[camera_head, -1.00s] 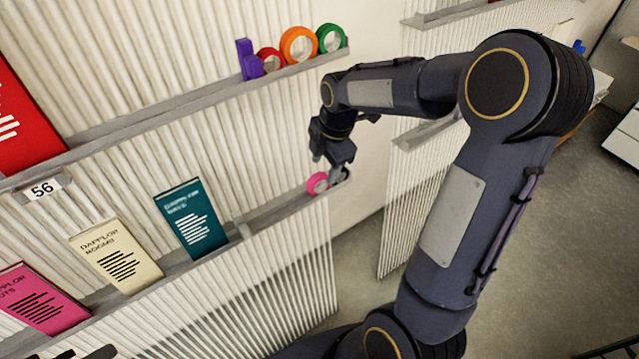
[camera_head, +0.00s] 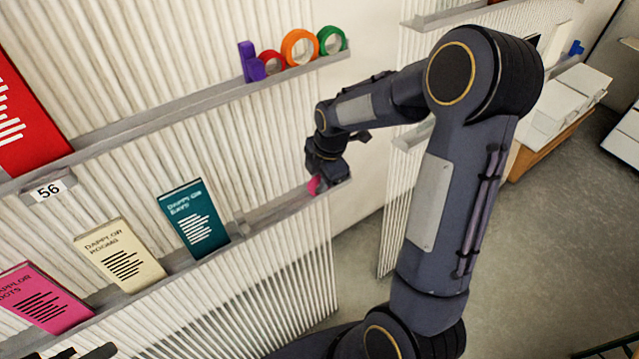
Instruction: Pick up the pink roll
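The pink roll (camera_head: 313,185) is at the right end of the lower ledge (camera_head: 280,211) on the ribbed wall. Only a small pink part of it shows, and my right gripper hides the rest. My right gripper (camera_head: 326,180) points down at the roll, right at the ledge. Its fingers are dark, small and partly hidden, so I cannot tell whether they are open or closed on the roll. A dark piece at the bottom left edge may be part of my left arm; its fingers cannot be made out.
The upper ledge (camera_head: 200,106) holds a purple piece (camera_head: 250,62), a red roll (camera_head: 272,62), an orange roll (camera_head: 299,47) and a green roll (camera_head: 332,40). A teal booklet (camera_head: 193,218), a cream booklet (camera_head: 118,255) and a pink booklet (camera_head: 42,297) stand further left on the lower ledge.

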